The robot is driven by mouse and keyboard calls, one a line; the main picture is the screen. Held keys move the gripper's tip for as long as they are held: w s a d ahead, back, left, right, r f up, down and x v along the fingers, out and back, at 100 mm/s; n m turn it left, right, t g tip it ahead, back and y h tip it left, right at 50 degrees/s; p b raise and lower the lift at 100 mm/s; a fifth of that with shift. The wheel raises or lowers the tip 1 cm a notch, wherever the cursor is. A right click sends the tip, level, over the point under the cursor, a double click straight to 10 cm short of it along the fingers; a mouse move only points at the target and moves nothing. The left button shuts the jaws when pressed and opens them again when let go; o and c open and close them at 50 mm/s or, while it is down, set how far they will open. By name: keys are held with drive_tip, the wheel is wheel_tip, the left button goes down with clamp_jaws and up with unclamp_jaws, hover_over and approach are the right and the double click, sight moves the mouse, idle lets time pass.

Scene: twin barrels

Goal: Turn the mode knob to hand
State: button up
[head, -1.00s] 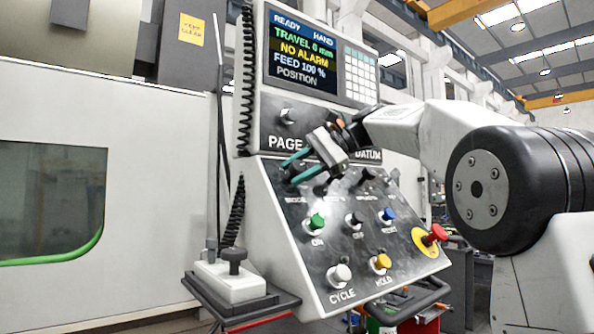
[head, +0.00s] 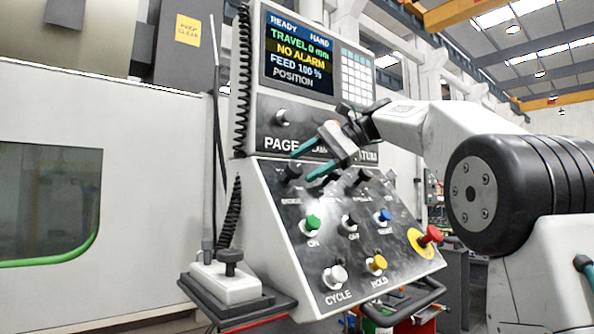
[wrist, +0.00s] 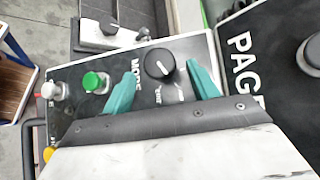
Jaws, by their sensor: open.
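The mode knob (wrist: 159,63) is a round black knob with a white pointer mark, beside the word MODE on the sloping control panel (head: 275,215). In the wrist view its mark points toward the lower right, and the small position lettering is too blurred to read. In the head view the knob (head: 291,173) shows at the panel's upper left. My gripper (head: 301,166) is open with teal fingers, just right of the knob there. In the wrist view the gripper (wrist: 159,73) has a finger to either side of the knob, apart from it. The screen (head: 299,53) reads READY and HAND.
The PAGE knob (head: 282,117) sits on the upright panel above. Green (head: 313,222), blue (head: 384,215), yellow (head: 376,263) and white (head: 335,275) buttons and a red mushroom stop (head: 431,235) stand out lower down. Other black knobs share the mode knob's row.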

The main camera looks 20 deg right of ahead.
drive_tip(key=v, duration=0.3)
drive_tip(key=shift+s+d+r, duration=0.15)
drive_tip(key=shift+d+r, duration=0.05)
drive_tip(key=shift+d, duration=0.15)
drive_tip(key=s+a+f+n+g+h, duration=0.1)
drive_tip(key=s+f+n+h, duration=0.4)
drive_tip(key=s+f, duration=1.3)
drive_tip(key=s+a+f+n+g+h, duration=0.1)
drive_tip(key=s+f+n+h, duration=0.3)
drive_tip(key=s+f, duration=1.3)
wheel_tip(320, 180, down, 7)
drive_tip(key=shift+s+a+f+n+h, duration=0.1)
drive_tip(key=shift+s+a+n+h, duration=0.3)
drive_tip(key=shift+a+h, duration=0.6)
drive_tip(key=shift+d, duration=0.1)
